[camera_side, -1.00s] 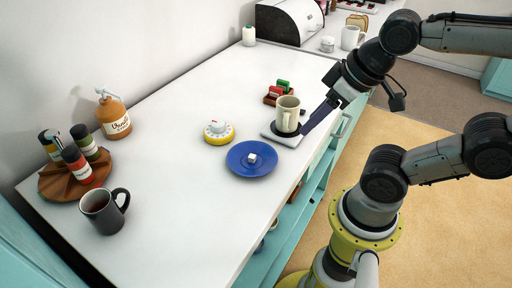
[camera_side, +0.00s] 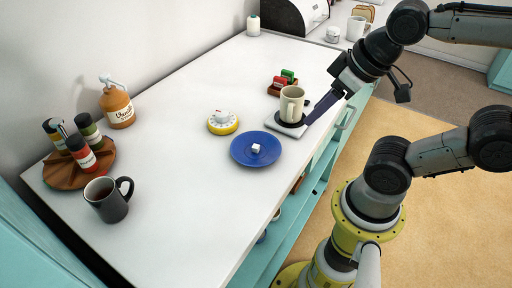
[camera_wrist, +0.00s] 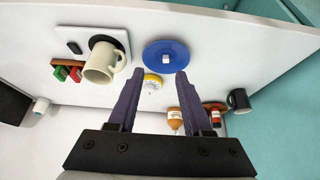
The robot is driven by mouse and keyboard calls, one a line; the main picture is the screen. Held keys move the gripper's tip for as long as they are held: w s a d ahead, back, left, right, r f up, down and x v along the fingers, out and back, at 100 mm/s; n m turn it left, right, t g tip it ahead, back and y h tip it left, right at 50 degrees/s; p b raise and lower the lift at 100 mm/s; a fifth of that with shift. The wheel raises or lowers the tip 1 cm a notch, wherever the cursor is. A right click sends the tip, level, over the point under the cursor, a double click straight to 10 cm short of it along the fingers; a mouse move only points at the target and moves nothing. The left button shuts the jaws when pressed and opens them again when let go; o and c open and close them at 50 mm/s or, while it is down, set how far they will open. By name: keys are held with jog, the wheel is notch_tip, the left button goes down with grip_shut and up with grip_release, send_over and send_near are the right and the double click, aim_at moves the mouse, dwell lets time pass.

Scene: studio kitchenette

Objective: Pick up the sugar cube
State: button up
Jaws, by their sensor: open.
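The white sugar cube (camera_side: 256,148) lies on the blue plate (camera_side: 240,158) near the middle of the counter. In the wrist view the cube (camera_wrist: 166,59) sits on the plate (camera_wrist: 152,50), beyond my fingers. My gripper (camera_wrist: 165,90) is open and empty, its two dark fingers spread apart. In the side view my gripper (camera_side: 318,112) is to the right of the plate, close to the cream mug (camera_side: 292,103), and apart from the cube. The mug stands on a pale square base with a dark round pad. One finger is hard to make out in the side view.
A yellow and white timer (camera_side: 222,122) is behind the plate. A wooden rack with red and green items (camera_side: 284,82) is behind the mug. A dark mug (camera_side: 108,199), orange bottle (camera_side: 117,106) and round spice stand (camera_side: 64,178) are at left. The counter in front of the plate is clear.

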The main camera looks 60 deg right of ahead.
jog(key=shift+o, duration=0.5)
jog(key=w+r+n+g, duration=0.2)
jog(key=w+r+n, duration=0.15)
jog(key=n, duration=0.95)
jog(key=n+g, duration=0.3)
jog(key=n, duration=0.4)
send_over(256, 145)
notch_tip(256, 145, down, 4)
jog(key=shift+g, duration=0.3)
jog(key=f, duration=0.8)
jog(key=shift+s, duration=0.3)
jog(key=shift+w+f, duration=0.15)
jog(key=shift+f, duration=1.3)
jog(key=shift+w+f, duration=0.15)
jog(key=shift+f, duration=1.3)
